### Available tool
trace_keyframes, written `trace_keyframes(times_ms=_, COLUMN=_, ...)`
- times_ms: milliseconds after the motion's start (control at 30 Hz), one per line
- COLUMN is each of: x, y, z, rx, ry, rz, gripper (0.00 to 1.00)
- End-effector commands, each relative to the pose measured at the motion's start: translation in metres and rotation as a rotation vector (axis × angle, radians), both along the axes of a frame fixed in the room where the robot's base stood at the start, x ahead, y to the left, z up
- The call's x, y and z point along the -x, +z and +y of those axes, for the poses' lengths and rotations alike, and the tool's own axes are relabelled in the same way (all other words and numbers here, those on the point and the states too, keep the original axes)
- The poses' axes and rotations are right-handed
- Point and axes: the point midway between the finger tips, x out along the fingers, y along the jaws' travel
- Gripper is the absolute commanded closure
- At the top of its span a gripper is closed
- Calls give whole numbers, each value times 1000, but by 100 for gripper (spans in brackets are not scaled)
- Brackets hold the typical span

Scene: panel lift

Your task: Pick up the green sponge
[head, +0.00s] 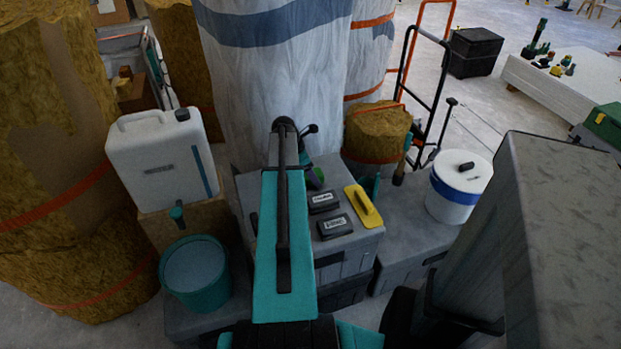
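A small green object (316,177) with a dark side sits on the grey case (362,247), just right of my arm. It may be the green sponge, but my arm covers part of it and I cannot tell for sure. My teal arm reaches forward over the case. Dark parts at its far end (304,142) show above and behind the green object. The fingers are hidden or too dark to make out, so I cannot see whether they are open or touch anything.
Two black labelled blocks (335,226) and a yellow float (363,206) lie on the case. A white canister (163,160) and teal bucket (195,275) stand left. A white blue-banded tub (459,187) stands right. Large wrapped rolls (275,75) rise close behind.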

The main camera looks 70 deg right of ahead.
Motion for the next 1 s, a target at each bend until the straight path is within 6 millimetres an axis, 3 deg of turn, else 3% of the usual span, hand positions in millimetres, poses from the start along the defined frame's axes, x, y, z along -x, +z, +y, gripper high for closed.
trace_keyframes(times_ms=467, x=0, y=0, z=0, rx=0, ry=0, rz=0, gripper=31)
trace_keyframes(times_ms=733, x=0, y=0, z=0, rx=0, ry=0, rz=0, gripper=75)
trace_keyframes(times_ms=1000, x=0, y=1, z=0, rx=0, ry=0, rz=0, gripper=75)
